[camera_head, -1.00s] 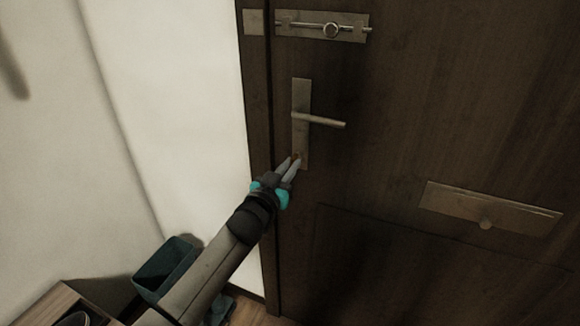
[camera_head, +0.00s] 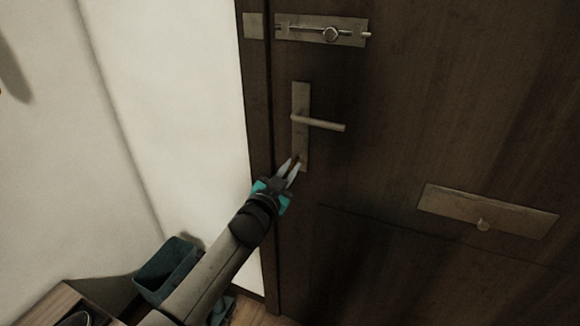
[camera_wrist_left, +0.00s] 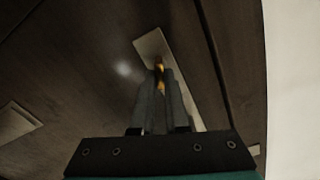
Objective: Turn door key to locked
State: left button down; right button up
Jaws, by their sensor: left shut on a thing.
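The dark wooden door (camera_head: 430,110) fills the right of the head view. Its tall metal lock plate (camera_head: 301,97) carries a lever handle (camera_head: 322,124). My left gripper (camera_head: 293,164) is at the lower end of this plate. In the left wrist view, a small brass-coloured key (camera_wrist_left: 159,72) shows between the fingertips of my left gripper (camera_wrist_left: 160,88), against the plate (camera_wrist_left: 152,45). The gripper is shut on the key. The fingers hide most of the key, so its exact angle is hard to tell. My right gripper is not in view.
A sliding bolt (camera_head: 320,30) sits above the handle, and a mail-slot plate (camera_head: 486,211) is at the lower right. A dark teal bin (camera_head: 165,270) stands by the pale wall (camera_head: 180,120). A wooden surface (camera_head: 62,305) is at the bottom left.

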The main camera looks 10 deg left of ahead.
pick_arm(q)
jog(key=m, duration=0.2)
jog(key=shift+m, duration=0.4)
jog(key=shift+d+f+m, duration=0.1)
jog(key=shift+m, duration=2.55)
jog(key=shift+f+m, duration=0.1)
jog(key=shift+m, duration=2.55)
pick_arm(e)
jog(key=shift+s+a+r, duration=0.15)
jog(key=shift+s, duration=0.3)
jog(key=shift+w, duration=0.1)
pick_arm(q)
jog(key=c, duration=0.9)
grip_release()
